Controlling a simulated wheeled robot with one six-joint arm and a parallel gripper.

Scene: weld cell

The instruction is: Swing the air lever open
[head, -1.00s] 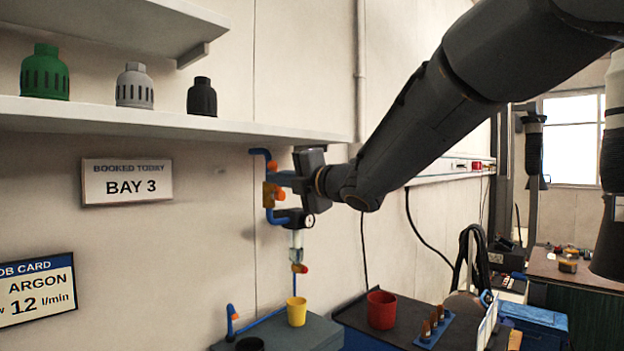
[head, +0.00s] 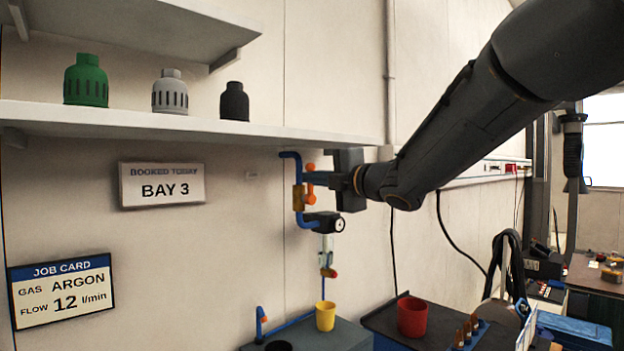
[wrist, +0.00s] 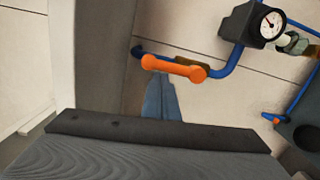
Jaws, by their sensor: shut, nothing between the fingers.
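The orange air lever (head: 310,184) sits on a brass valve (head: 298,197) in the blue wall pipe (head: 299,168). It stands roughly upright, along the pipe. In the wrist view the lever (wrist: 172,68) lies nearly level, its round end at the right. My gripper (head: 312,179) is at the lever from the right, fingers shut and empty. In the wrist view its blue-grey fingertips (wrist: 160,84) end at the handle's lower edge, left of the round end. The lever covers the very tips, so I cannot tell whether they touch.
A dark regulator with a gauge (head: 325,222) hangs below the valve. A shelf (head: 200,128) with green, grey and black caps is above left. A yellow cup (head: 325,316) and red cup (head: 412,316) stand below. The wall left of the pipe is clear apart from signs.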

